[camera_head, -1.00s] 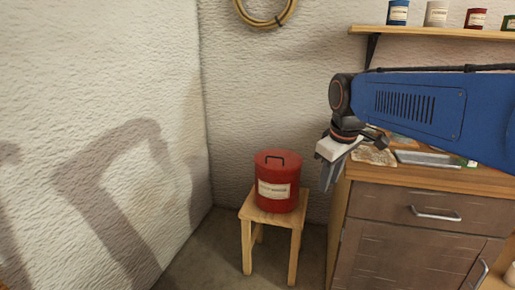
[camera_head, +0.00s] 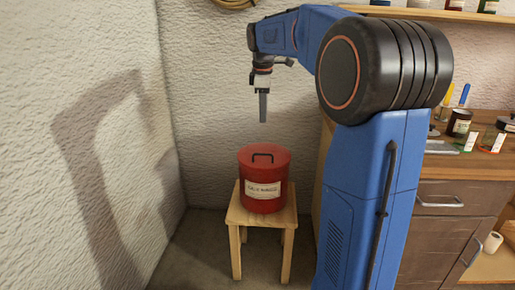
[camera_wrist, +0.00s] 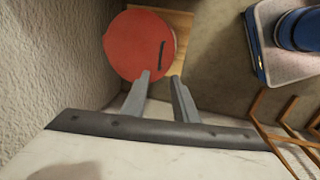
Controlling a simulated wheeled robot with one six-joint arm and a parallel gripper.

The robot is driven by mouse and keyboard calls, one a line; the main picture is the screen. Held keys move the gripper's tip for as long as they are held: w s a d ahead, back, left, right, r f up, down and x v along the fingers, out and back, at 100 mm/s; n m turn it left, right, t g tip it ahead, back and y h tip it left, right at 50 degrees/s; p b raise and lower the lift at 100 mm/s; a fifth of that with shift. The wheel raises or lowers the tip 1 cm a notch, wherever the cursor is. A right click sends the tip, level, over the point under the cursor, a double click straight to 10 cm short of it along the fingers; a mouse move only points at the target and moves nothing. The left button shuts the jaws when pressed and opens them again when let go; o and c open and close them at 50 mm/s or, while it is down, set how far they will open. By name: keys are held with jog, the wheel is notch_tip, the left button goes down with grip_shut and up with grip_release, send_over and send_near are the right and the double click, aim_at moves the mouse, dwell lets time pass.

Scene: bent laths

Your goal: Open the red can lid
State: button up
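The red can (camera_head: 262,190) stands upright on a small wooden stool (camera_head: 236,214) in the corner, with a pale label on its front. Its red lid (camera_head: 281,160) lies flat on top and has a dark bar handle (camera_head: 262,156). In the wrist view the lid (camera_wrist: 128,45) is seen from above, with the handle (camera_wrist: 162,55) right of its middle. My gripper (camera_head: 263,120) points down above the lid, apart from it. In the wrist view the two fingers of my gripper (camera_wrist: 161,80) are spread with a gap between them and hold nothing.
A wooden cabinet (camera_head: 455,200) with a cluttered top stands at the right, partly behind my arm. Rough white walls close in at the left and back. The floor around the stool is clear.

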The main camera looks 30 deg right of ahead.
send_over(263, 163)
notch_tip(263, 163, down, 16)
jog(key=shift+d+f, duration=0.1)
jog(key=shift+f, duration=0.15)
dwell(0.3)
grip_shut()
dwell(1.3)
